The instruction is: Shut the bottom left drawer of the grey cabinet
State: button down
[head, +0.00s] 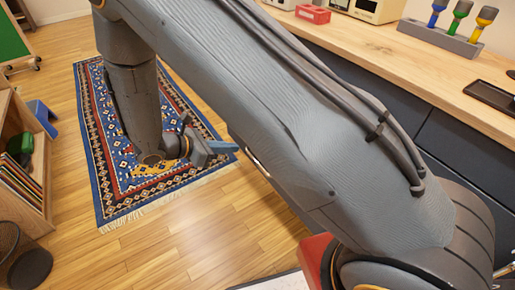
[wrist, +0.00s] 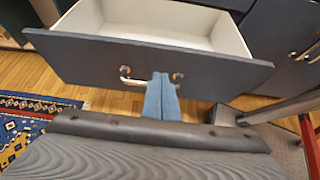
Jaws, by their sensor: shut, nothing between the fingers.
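In the wrist view a drawer (wrist: 140,62) of the grey cabinet stands pulled out. Its front is dark blue-grey with a metal bar handle, and its pale inside is empty where I see it. My gripper (wrist: 161,78) has its two blue fingers together, in front of the drawer front at the handle. Whether they touch it I cannot tell. In the head view my gripper (head: 232,147) is left of the cabinet (head: 455,145), above the floor. My arm hides most of the drawer there.
A wooden worktop (head: 350,40) tops the cabinet, with a red box (head: 312,14) and a rack of coloured screwdrivers (head: 440,36). A patterned rug (head: 110,150) lies on the wooden floor. A shelf (head: 30,170) and a dark bin (head: 28,268) stand at the left. Floor between is clear.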

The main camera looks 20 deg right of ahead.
jog(key=r+p+x, duration=0.1)
jog(key=x, duration=1.2)
jog(key=shift+w+d, duration=0.2)
jog(key=shift+d, duration=0.35)
jog(key=shift+d+r, duration=0.1)
jog(key=shift+r, duration=0.05)
